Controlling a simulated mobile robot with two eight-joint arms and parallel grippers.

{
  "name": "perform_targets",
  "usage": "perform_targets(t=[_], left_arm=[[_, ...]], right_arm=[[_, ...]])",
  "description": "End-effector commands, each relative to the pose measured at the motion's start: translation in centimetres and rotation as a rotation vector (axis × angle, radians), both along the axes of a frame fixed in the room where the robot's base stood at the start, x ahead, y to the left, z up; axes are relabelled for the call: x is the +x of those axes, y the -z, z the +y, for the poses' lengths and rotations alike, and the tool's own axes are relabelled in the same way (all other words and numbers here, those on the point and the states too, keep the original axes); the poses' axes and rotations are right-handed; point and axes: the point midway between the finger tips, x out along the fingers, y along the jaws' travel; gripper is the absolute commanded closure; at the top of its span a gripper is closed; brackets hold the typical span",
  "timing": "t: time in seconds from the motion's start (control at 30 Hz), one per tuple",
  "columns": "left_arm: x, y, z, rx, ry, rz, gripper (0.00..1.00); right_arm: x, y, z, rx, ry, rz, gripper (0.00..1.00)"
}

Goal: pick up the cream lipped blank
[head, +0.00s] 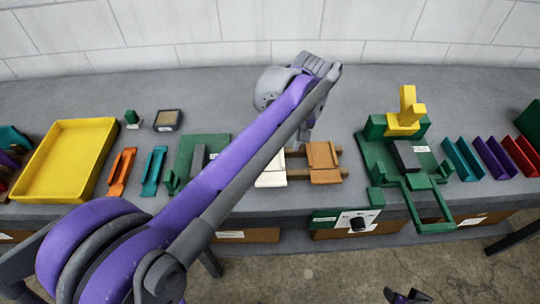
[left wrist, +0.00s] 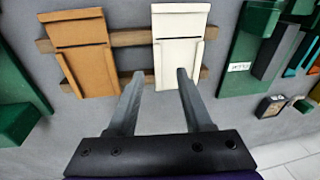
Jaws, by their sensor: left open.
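The cream lipped blank (head: 271,177) lies across two wooden rails on the bench, partly hidden by my left arm in the head view. In the left wrist view the cream blank (left wrist: 180,45) shows nearly whole, with a raised lip. My left gripper (left wrist: 160,75) is open and empty, its fingertips near the blank's close end, one just left of it and one over its right part. In the head view the left gripper (head: 305,132) is mostly behind my arm. A dark and purple part of mine, seemingly the right gripper (head: 408,297), shows at the bottom edge.
A tan blank (head: 323,158) lies beside the cream one on the same rails (left wrist: 128,38). A green fixture (head: 192,150) stands left, a larger green fixture with a yellow block (head: 406,112) right. A yellow tray (head: 68,160) is far left.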

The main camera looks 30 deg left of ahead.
Motion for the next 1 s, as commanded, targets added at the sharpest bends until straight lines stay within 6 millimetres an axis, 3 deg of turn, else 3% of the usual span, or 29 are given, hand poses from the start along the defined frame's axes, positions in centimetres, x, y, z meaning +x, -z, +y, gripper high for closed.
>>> perform_targets(t=[0.43, 0.73, 1.0], left_arm=[[-0.2, 5.2, 0.3, -0.001, 0.001, 0.000, 0.49], [-0.2, 5.7, 0.4, 0.000, 0.002, -0.001, 0.49], [-0.2, 5.7, 0.4, 0.000, 0.002, -0.001, 0.96]], right_arm=[[0.0, 0.3, 0.0, 0.000, 0.000, 0.001, 0.50], [0.0, 0.3, 0.0, 0.000, 0.000, 0.001, 0.50], [0.0, 0.3, 0.0, 0.000, 0.000, 0.001, 0.50]])
